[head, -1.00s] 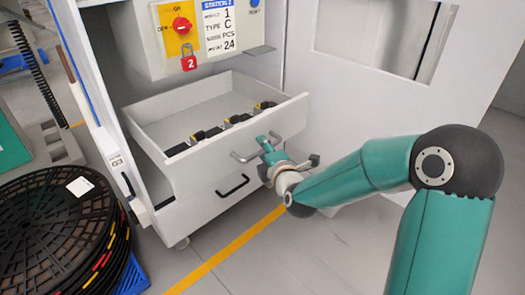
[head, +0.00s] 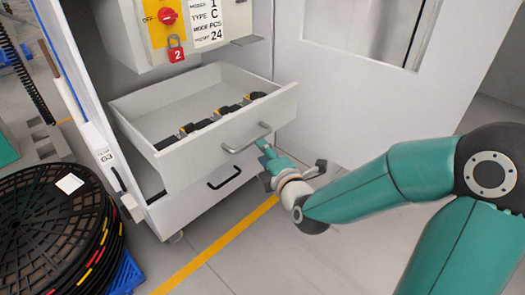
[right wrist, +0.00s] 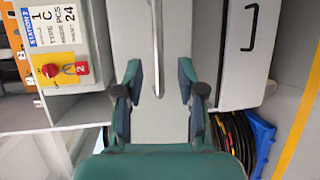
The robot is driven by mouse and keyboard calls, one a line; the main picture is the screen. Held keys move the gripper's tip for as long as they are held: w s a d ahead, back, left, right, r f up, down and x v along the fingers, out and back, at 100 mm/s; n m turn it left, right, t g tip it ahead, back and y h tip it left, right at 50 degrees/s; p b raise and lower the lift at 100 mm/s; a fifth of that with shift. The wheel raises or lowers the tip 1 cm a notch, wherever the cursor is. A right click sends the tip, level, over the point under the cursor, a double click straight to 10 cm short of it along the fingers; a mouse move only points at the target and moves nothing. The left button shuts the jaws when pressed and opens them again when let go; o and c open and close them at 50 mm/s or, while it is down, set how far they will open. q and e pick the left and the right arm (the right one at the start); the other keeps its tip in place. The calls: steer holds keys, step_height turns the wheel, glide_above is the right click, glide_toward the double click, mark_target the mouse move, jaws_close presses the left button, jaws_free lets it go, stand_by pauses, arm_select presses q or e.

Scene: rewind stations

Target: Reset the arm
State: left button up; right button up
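My right gripper (head: 268,152) is just in front of the open upper drawer (head: 195,155), close to the lower right end of its grey bar handle (head: 246,138). In the right wrist view its two fingers (right wrist: 157,85) are spread apart with nothing gripped. The handle (right wrist: 157,45) runs between them in that view, with space on both sides. The drawer is pulled out of the white cabinet and several black-and-yellow items (head: 218,113) lie in a row inside it. My left gripper is not in view.
A closed lower drawer has a black handle (head: 224,177). Above are a red rotary switch (head: 167,15) and a red padlock (head: 176,50) marked 2. Black reels (head: 45,225) are stacked at the left with a blue pallet under them. The floor at the right is clear.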

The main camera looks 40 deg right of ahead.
stand_by(0.3)
steer(key=s+a+f+g+y, duration=0.15)
steer(key=a+f, duration=0.25)
steer(key=f, duration=0.4)
steer(key=s+a+f+g+y, duration=0.1)
steer(key=a+f+g+y, duration=0.2)
steer(key=f, duration=0.6)
steer(key=s+a+f+g, duration=0.1)
steer(key=a+f+g, duration=0.1)
steer(key=a+f, duration=0.45)
steer(key=s+a+f+m+g+y, duration=0.2)
steer(key=s+a+f+m+g, duration=0.2)
steer(key=s+f+m, duration=0.4)
steer(key=s+a+f+m+g+y, duration=0.1)
steer(key=s+a+f+m+g, duration=0.4)
steer(key=s+m, duration=0.4)
step_height(320, 180, up, 37)
steer(key=w+d+m+p, duration=0.1)
steer(key=p, duration=3.7)
steer(key=shift+w+d, duration=0.15)
steer(key=shift+d, duration=0.1)
steer(key=shift+f+t, duration=0.1)
steer(key=shift+t, duration=0.15)
